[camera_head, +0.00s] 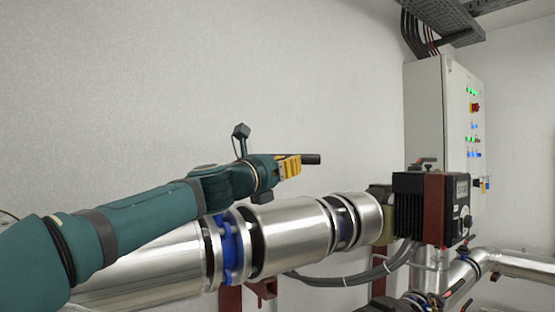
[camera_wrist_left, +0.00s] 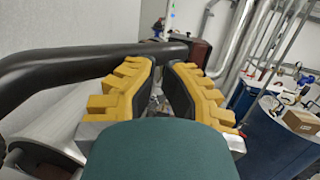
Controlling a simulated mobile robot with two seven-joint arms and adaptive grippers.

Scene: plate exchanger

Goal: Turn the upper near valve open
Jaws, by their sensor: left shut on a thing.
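The valve handle is a dark bar (camera_head: 312,158) above the upper shiny pipe, and its end sticks out to the right past my left gripper (camera_head: 290,165). In the left wrist view the handle is a thick black bent bar (camera_wrist_left: 65,68) that comes in from the left and crosses just beyond the fingertips. My left gripper (camera_wrist_left: 168,72), with yellow fingers and black pads, is shut on this handle. The gap between the pads shows, but the contact itself is partly hidden. A blue valve body (camera_head: 229,250) sits in the pipe below my left forearm. My right gripper does not show.
The shiny pipe (camera_head: 290,232) runs below my arm to a black motor unit (camera_head: 420,208) on the right. A grey control cabinet (camera_head: 430,120) stands behind. The wall side above is clear. The left wrist view also shows a blue tank (camera_wrist_left: 270,140) with a cardboard box (camera_wrist_left: 301,122).

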